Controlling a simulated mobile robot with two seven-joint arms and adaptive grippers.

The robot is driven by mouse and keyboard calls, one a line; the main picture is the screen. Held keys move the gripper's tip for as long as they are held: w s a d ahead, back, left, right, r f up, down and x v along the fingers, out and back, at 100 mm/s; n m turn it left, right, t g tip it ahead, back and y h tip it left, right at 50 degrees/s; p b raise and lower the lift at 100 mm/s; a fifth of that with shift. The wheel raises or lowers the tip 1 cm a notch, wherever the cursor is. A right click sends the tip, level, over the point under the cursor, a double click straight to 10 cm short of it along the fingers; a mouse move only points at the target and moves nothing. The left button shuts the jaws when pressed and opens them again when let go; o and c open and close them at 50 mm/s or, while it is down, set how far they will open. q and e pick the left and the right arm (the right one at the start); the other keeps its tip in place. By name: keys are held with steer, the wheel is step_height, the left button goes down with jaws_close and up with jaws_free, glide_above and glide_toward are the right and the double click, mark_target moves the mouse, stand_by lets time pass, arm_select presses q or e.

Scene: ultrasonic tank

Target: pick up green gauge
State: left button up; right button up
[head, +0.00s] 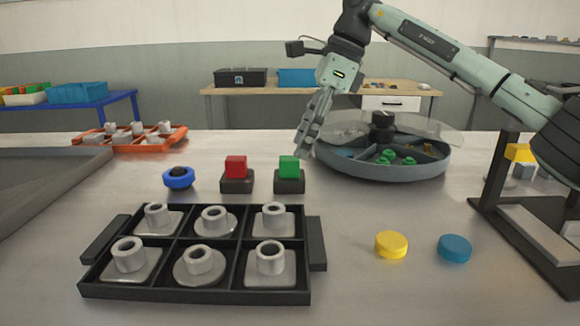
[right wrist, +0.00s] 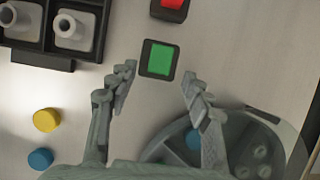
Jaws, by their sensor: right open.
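The green gauge (head: 288,167) is a small green block seated in a dark base (head: 289,185) on the table, right of the red one. In the right wrist view the green gauge (right wrist: 160,59) lies just ahead of the fingertips, roughly between their lines. My right gripper (head: 308,150) is above and beside the green gauge, pointing down. Its two fingers (right wrist: 158,82) are spread apart with nothing between them, and they do not appear to touch the gauge. My left gripper is in neither view.
A red block (head: 236,167) in a dark base stands left of the green one. A black tray (head: 197,296) with several grey parts lies in front. A round grey tank (head: 385,174) with a clear lid stands at the right. Yellow (head: 391,244) and blue (head: 455,248) discs lie front right.

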mark_target(290, 158)
steer(key=x, duration=0.2)
steer(key=a+x, duration=0.1)
steer(key=shift+a+f, duration=0.1)
steer(key=shift+f, duration=0.1)
steer(key=shift+c, duration=0.5)
jaws_close()
